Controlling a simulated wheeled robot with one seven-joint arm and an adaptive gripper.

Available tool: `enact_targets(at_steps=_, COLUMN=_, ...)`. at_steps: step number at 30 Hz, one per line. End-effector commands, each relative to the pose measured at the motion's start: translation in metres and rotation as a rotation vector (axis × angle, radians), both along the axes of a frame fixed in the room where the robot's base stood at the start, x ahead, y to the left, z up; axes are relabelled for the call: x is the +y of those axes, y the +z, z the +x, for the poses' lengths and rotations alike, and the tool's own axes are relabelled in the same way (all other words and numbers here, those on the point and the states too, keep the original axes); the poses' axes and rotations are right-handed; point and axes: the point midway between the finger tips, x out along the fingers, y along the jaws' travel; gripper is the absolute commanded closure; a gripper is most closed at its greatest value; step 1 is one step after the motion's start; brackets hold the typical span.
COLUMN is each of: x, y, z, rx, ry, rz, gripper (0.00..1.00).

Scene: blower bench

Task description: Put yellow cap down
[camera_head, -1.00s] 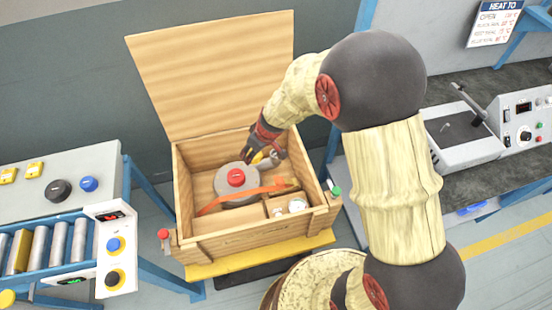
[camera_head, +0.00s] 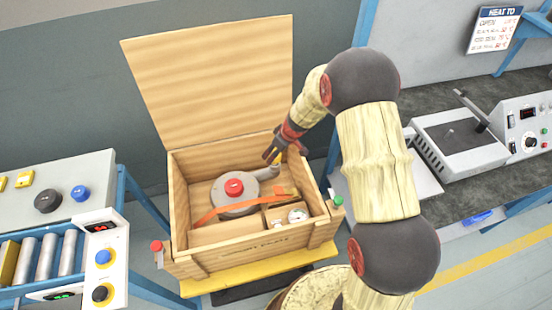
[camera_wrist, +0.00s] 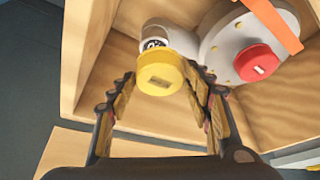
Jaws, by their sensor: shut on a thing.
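The yellow cap (camera_wrist: 160,75) is between the fingers of my gripper (camera_wrist: 162,84) in the wrist view, with the blower's pale outlet pipe (camera_wrist: 176,37) behind it. My gripper is shut on the cap. In the head view my gripper (camera_head: 274,158) is over the back right part of the open wooden crate, and only a small yellow bit of the cap (camera_head: 279,158) shows. The grey blower (camera_head: 234,205) lies in the crate with a red cap (camera_head: 234,187) on top. I cannot tell whether the yellow cap touches the outlet.
The wooden crate (camera_head: 230,245) has a raised lid (camera_head: 210,80) behind and an orange strap (camera_head: 225,210) across the blower. A small compartment at the front right holds a white round part (camera_head: 297,215). A roller conveyor stands left, a bench with a grey machine (camera_head: 455,135) right.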

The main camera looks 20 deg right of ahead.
Motion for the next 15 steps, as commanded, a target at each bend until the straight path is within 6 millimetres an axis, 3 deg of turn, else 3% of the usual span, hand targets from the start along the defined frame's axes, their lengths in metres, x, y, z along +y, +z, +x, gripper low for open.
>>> enact_targets(at_steps=9, x=-0.006, y=-0.038, z=0.004, rx=0.001, ry=-0.001, rz=0.000, gripper=0.69)
enact_targets(at_steps=15, x=-0.006, y=-0.039, z=0.005, rx=-0.001, ry=0.000, rz=0.000, gripper=0.69)
